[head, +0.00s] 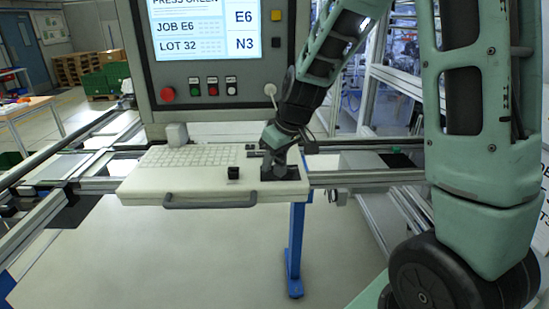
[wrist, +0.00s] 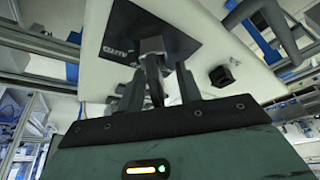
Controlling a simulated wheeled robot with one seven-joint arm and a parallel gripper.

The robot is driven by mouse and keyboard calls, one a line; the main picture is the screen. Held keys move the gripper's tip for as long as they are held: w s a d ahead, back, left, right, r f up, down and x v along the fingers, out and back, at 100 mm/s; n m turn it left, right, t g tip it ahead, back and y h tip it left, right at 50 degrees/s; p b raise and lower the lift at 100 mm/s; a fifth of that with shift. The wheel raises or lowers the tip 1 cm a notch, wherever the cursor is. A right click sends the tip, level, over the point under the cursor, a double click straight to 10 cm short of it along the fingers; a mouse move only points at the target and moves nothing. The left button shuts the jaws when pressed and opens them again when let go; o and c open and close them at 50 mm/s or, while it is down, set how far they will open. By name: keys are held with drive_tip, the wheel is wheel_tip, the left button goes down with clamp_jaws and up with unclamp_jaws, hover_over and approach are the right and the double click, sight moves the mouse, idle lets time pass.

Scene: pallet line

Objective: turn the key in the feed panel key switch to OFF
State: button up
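The key switch's dark plate (head: 292,174) lies on the right end of a pale console shelf below the screen. In the wrist view the plate (wrist: 178,46) carries white lettering, of which one word looks like AUTO, seen turned over. My gripper (head: 275,160) points down at this plate. In the wrist view my fingers (wrist: 159,72) stand on both sides of a narrow dark piece over the plate, apparently the key. The fingers hide most of the key, and I cannot tell whether they grip it. The OFF mark and the key's angle are not readable.
A small black block (head: 233,173) stands on the shelf (head: 140,187), left of my gripper, with a keyboard (head: 190,156) behind it. A dark handle (head: 210,203) runs along the shelf's front. The screen panel (head: 270,68) with a red button (head: 168,94) rises behind. Rails flank the shelf.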

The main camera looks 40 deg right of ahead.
clamp_jaws()
